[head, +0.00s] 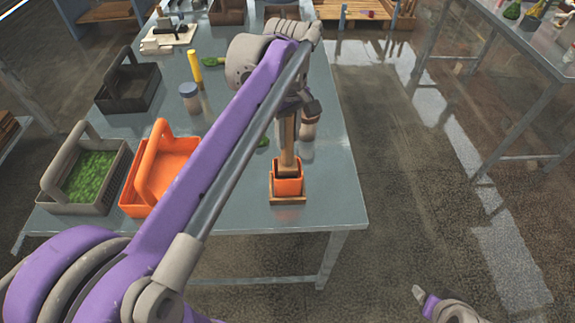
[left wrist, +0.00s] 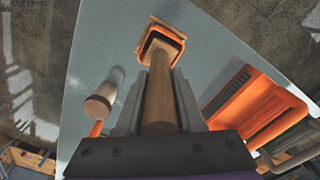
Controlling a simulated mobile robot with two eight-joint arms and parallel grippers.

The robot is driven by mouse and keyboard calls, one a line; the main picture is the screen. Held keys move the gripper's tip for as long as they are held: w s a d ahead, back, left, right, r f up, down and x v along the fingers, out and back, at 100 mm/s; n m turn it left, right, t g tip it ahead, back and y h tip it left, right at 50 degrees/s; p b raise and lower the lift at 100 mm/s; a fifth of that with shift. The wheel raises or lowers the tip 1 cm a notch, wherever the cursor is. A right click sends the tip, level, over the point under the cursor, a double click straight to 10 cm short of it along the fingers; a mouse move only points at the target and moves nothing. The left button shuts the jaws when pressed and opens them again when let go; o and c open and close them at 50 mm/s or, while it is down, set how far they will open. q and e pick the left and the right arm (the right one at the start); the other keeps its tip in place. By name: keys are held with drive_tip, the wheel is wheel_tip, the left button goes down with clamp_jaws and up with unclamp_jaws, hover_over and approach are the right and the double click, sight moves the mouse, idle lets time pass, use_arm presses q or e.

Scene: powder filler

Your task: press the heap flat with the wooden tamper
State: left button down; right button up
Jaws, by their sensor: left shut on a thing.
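The wooden tamper (head: 287,148) is upright, and my left gripper (head: 290,108) is shut on its shaft. In the left wrist view the tamper's shaft (left wrist: 159,95) runs between the fingers of the left gripper (left wrist: 158,112). The tamper's lower end is inside the orange square cup (head: 288,187), which stands on a small wooden base (head: 288,200) near the table's front edge. The cup also shows in the left wrist view (left wrist: 167,38). The heap is hidden inside the cup, so I cannot tell whether the tamper touches it.
An orange carrier (head: 128,200) and a grey carrier with green contents (head: 103,205) stand left of the cup. A dark carrier (head: 104,102), a lidded jar (head: 190,98) and a yellow cylinder (head: 195,66) stand farther back. Another jar (head: 308,132) stands close behind the tamper.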

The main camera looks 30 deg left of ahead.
sight(288, 162)
use_arm(q)
drive_tip(key=shift+s, duration=0.1)
use_arm(e)
drive_tip(key=shift+s, duration=0.1)
use_arm(q)
drive_tip(key=shift+f+b, duration=0.4)
drive_tip(key=shift+f, duration=0.5)
drive_tip(key=shift+f+b, duration=0.4)
drive_tip(key=shift+f, duration=0.45)
drive_tip(key=shift+f+b, duration=1.6)
drive_tip(key=shift+f, duration=1.6)
use_arm(e)
wheel_tip(288, 162, down, 7)
drive_tip(key=s, duration=0.2)
drive_tip(key=shift+s+r, duration=0.2)
use_arm(q)
drive_tip(key=shift+r, duration=0.1)
